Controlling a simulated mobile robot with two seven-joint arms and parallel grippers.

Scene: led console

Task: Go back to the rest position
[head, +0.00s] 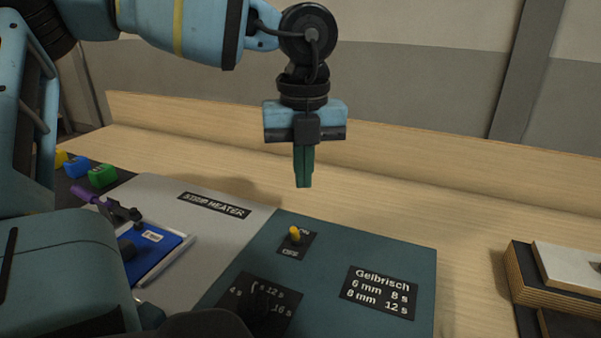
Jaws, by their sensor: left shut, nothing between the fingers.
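My left gripper (304,184) hangs from the left arm at the middle of the head view, pointing down. Its fingers are shut with nothing between them. It is in the air above the dark green console panel (405,255), near a yellow toggle switch (295,235) and apart from it. A black dial (262,303) on the panel is partly hidden by a dark shape at the bottom edge. My right gripper is not in view.
A blue tray (158,250) and yellow, blue and green blocks (102,176) are further left. Stacked boards (545,275) stand at the right. A wooden ledge (400,165) runs along the back.

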